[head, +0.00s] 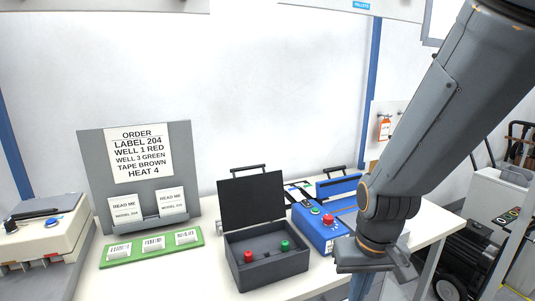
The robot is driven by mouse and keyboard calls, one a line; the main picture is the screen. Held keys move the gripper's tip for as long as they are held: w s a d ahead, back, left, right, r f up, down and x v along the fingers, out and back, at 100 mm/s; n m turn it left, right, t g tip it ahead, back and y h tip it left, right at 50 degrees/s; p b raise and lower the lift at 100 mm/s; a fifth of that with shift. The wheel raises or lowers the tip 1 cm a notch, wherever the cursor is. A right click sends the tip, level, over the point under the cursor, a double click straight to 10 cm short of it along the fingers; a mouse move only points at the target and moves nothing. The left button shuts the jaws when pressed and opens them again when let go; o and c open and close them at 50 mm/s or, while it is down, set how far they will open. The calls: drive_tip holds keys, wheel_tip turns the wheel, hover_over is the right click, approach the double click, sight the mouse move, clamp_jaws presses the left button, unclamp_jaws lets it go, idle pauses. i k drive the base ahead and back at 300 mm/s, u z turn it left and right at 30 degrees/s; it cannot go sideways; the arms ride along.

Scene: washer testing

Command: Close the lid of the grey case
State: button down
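The grey case (268,270) stands on the white table with its dark lid (251,200) open and roughly upright at the back. A handle shows at the top of the lid. Inside the case are a red piece (248,257) and a green piece (285,245). My gripper (372,265) hangs to the right of the case, apart from the lid, near the front of the blue device. It is seen at the end of my arm, and its fingers are too unclear to tell whether they are open or shut.
A blue device (318,238) with a red button stands right of the case. A green board (150,248) with several white labels lies to the left, before a grey order stand (88,165). A cream machine (45,245) stands far left. The table (435,222) has free room at right.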

sight(253, 200)
drive_tip(key=u, duration=0.25)
drive_tip(key=i, duration=0.85)
drive_tip(key=u, duration=0.5)
